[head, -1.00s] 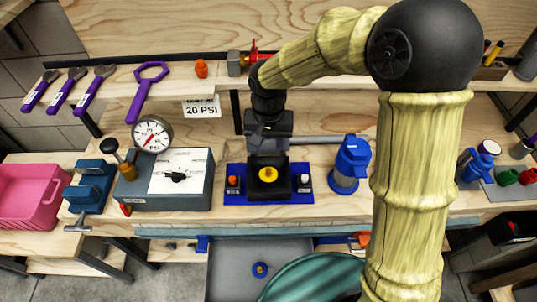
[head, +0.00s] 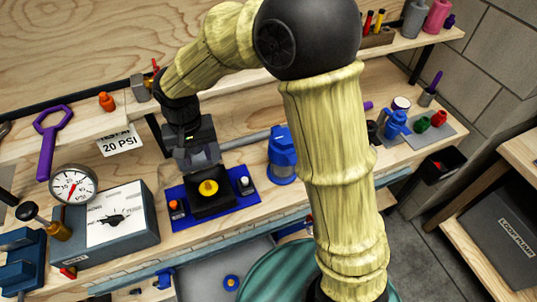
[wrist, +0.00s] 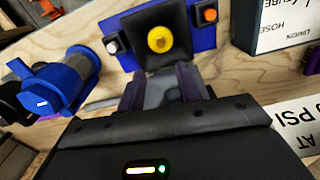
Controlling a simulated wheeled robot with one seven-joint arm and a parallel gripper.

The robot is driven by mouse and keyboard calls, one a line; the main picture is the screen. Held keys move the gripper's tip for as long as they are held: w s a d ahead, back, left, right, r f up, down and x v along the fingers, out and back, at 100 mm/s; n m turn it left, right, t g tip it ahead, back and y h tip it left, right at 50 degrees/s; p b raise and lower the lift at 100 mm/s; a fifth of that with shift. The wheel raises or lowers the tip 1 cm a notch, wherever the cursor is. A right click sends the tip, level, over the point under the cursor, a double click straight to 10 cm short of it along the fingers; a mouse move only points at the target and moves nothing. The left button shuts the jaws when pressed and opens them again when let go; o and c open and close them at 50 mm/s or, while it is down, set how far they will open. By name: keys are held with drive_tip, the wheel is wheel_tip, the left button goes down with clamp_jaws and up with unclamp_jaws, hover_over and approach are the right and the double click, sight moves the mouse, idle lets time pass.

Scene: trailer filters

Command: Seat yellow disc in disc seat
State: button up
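The yellow disc (head: 208,187) is on the black square block (head: 213,207), which I take to be the disc seat. It also shows in the wrist view (wrist: 160,40). Whether it is fully seated cannot be told. The block is on a blue plate (head: 243,209) between an orange-topped and a white-topped button. My gripper (head: 203,166) is just behind the disc in the head view, pointing down. In the wrist view its two purple fingers (wrist: 161,88) stand apart, with the disc beyond their tips. A grey surface shows between them; I see nothing held.
A grey gauge box (head: 112,222) is left of the plate, and a blue canister (head: 283,157) is right of it. The shelf with the 20 PSI sign (head: 120,143) runs behind.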

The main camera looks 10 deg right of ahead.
drive_tip(key=s+d+m+t, duration=0.1)
drive_tip(key=s+d, duration=0.2)
drive_tip(key=d, duration=0.9)
drive_tip(key=s+d+t, duration=0.1)
drive_tip(key=s+d, duration=0.3)
drive_tip(key=d, duration=0.9)
drive_tip(key=shift+d+f+m+t, duration=0.3)
drive_tip(key=shift+m, duration=0.1)
drive_tip(key=shift+s+r, duration=0.1)
drive_tip(key=p+v, duration=0.2)
drive_tip(key=w+p+v, duration=0.1)
drive_tip(key=p+v, duration=0.2)
drive_tip(key=shift+w, duration=0.1)
